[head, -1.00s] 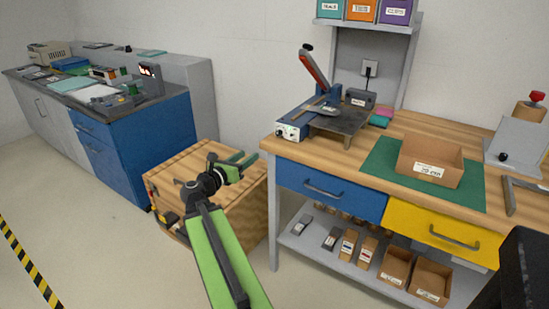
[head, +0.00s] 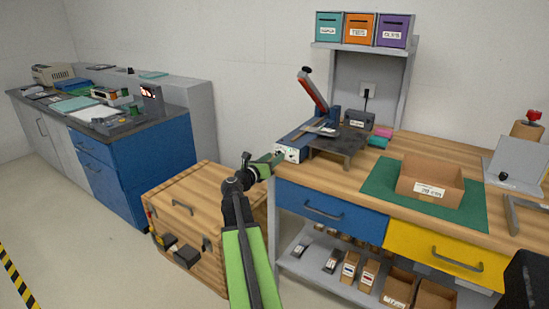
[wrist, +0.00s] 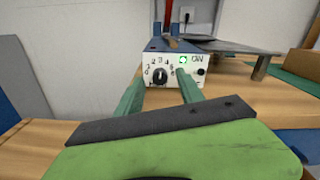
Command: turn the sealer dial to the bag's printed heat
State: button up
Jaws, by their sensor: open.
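The blue sealer (head: 300,142) with a raised red arm stands at the left end of the wooden bench. In the wrist view, its white front panel (wrist: 195,82) shows a black dial (wrist: 160,76) with printed numbers around it, and a lit green light (wrist: 183,59) beside "ON". My gripper (head: 277,158) is open and empty, just in front of the panel; in the wrist view its two green fingers (wrist: 158,88) stand either side of the dial, apart from it as far as I can tell. A bag (head: 323,130) seems to lie on the sealer; its print is unreadable.
A wooden crate (head: 180,205) stands on the floor left of the bench. A cardboard box (head: 430,183) sits on a green mat (head: 378,190). A dark metal plate (head: 345,143) lies right of the sealer. The bench front between sealer and mat is clear.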

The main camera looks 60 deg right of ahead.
jog(key=shift+d, duration=0.7)
grip_shut()
jog(key=shift+m, duration=0.4)
jog(key=m, duration=0.5)
jog(key=shift+s+m, duration=0.1)
jog(key=shift+m, duration=0.2)
jog(key=m, duration=0.5)
jog(key=shift+m, duration=0.4)
